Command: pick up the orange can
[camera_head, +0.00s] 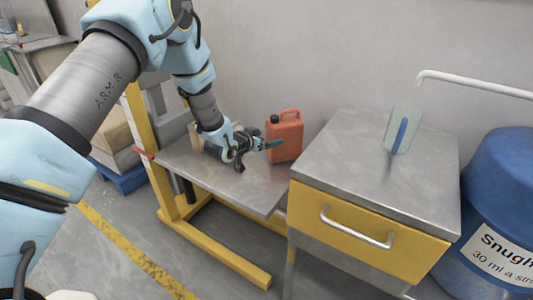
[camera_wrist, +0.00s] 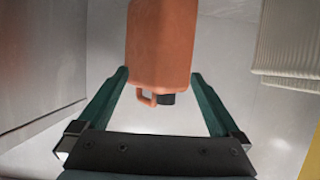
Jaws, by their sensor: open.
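The orange can (camera_head: 286,137) is a jerrycan with a handle and a black cap. It stands upright on a low grey metal table (camera_head: 222,177) against the wall. My gripper (camera_head: 262,144) is just left of the can, with a green finger pointing toward it. In the wrist view the can (camera_wrist: 162,50) appears upside down, its handle and cap toward me. The two green fingers of my gripper (camera_wrist: 160,82) are spread apart, one on each side of the can's outline. Nothing is gripped. Whether a finger touches the can cannot be told.
A grey-topped cabinet (camera_head: 375,150) with a yellow drawer stands right of the can, bearing a translucent bottle (camera_head: 403,130). A yellow frame (camera_head: 150,160) rises at the table's left. A blue barrel (camera_head: 505,185) is at far right. The wall is close behind the can.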

